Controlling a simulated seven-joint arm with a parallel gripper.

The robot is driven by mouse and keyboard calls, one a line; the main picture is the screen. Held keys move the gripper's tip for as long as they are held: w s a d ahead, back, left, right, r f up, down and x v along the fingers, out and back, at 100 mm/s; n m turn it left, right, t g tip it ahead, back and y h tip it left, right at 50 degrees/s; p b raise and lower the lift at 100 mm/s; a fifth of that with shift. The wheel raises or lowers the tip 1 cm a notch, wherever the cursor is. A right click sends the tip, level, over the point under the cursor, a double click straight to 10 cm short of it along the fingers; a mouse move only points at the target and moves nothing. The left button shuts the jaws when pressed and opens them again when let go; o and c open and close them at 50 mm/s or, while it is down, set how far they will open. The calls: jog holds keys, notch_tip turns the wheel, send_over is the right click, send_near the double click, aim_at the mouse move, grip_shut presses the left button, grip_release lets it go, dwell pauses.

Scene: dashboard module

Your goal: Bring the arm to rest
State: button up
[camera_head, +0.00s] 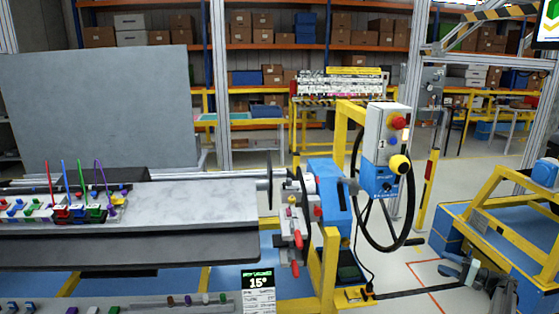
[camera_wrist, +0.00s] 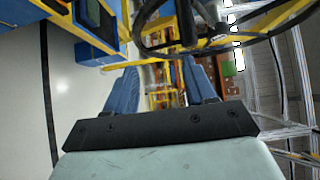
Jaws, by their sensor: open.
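My gripper (camera_wrist: 162,80) shows in the wrist view. Its two blue fingers stand apart on a dark mounting bar above a pale housing. It is open, and nothing shows between the fingers except the distant background. The wrist picture is turned on its side, with the pale floor (camera_wrist: 22,95) at its left.
A grey worktable (camera_head: 185,200) is at left, a yellow-and-blue frame (camera_head: 500,240) at right. Open floor (camera_head: 405,272) lies between.

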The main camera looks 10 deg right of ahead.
jog(key=s+a+f+m+g+h, duration=0.1)
jog(key=s+a+f+g+h, duration=0.35)
jog(key=s+a+f, duration=0.5)
jog(key=s+a+f+g+h, duration=0.3)
jog(key=s+a+f+g, duration=0.3)
jog(key=s+f, duration=0.6)
jog(key=s+a+f+n+g+h, duration=0.1)
jog(key=s+a+f+n+g, duration=0.2)
jog(key=s+a, duration=0.6)
jog(key=s+a+f+n+g+h, duration=0.2)
jog(key=s+a+f, duration=0.4)
jog(key=a, duration=1.3)
jog(key=s+a+f+n+g+h, duration=0.1)
jog(key=s+a+f+n+g, duration=0.3)
jog(key=s+a, duration=0.9)
jog(key=shift+s+a+f+n+g, duration=0.35)
jog(key=shift+s+a+f+n, duration=0.05)
jog(key=shift+f+n, duration=0.4)
